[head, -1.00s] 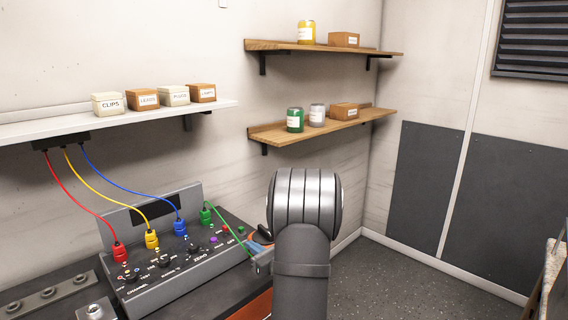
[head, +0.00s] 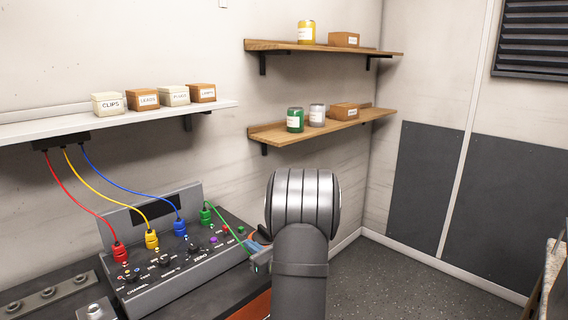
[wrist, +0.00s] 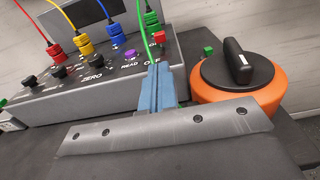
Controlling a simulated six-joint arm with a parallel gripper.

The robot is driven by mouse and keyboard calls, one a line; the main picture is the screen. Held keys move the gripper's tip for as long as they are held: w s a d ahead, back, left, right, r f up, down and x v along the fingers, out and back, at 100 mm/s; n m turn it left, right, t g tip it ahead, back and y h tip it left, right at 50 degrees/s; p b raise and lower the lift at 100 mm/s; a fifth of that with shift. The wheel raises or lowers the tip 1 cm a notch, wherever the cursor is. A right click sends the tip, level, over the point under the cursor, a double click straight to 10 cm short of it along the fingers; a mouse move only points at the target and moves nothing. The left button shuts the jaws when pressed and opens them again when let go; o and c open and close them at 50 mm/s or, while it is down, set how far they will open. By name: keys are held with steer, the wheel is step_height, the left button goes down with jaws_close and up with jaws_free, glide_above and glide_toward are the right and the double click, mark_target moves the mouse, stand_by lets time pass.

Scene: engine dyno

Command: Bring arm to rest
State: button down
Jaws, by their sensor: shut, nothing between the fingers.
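My arm rises in the front middle of the head view and hides part of the bench behind it. My gripper shows in the wrist view (wrist: 157,88), its blue fingers together with nothing between them. It is in front of the right end of the grey control box (wrist: 85,75), near the READ and OFF labels. I cannot tell its exact gap to the box. In the head view the box (head: 175,262) stands on the bench, with red, yellow, blue and green plugs along its back.
An orange round container with a black handle (wrist: 240,85) stands close right of the fingers. Cables hang from the white shelf (head: 60,127) to the box. Wooden shelves (head: 340,126) with cans are on the back wall. Open floor (head: 390,285) lies to the right.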

steer(key=v, duration=0.7)
steer(key=w+a+n+g+h, duration=0.1)
steer(key=a+n+g+h, duration=0.1)
steer(key=a+n+g, duration=0.2)
steer(key=w+a+r+n+g+h, duration=0.1)
steer(key=a+n+g, duration=0.3)
steer(key=n, duration=0.7)
steer(key=w+a+r+n+g+h, duration=0.1)
steer(key=w+a+n+g+h, duration=0.1)
steer(key=a+n+g+h, duration=0.2)
steer(key=shift+a+r+n+g, duration=0.1)
steer(key=shift+a+n+g, duration=0.15)
steer(key=shift+n+g, duration=0.5)
steer(key=shift+a+r+n+g, duration=0.1)
steer(key=shift+a+n+g, duration=0.25)
steer(key=shift+n, duration=0.6)
steer(key=shift+w+a+r+n+h, duration=0.15)
steer(key=shift+w+a+n+h, duration=0.1)
steer(key=shift+w+h, duration=0.15)
steer(key=shift+w+a+r+n+h, duration=0.15)
steer(key=shift+w+n+h, duration=0.1)
steer(key=shift+w+h, duration=0.15)
steer(key=c, duration=2.1)
jaws_free()
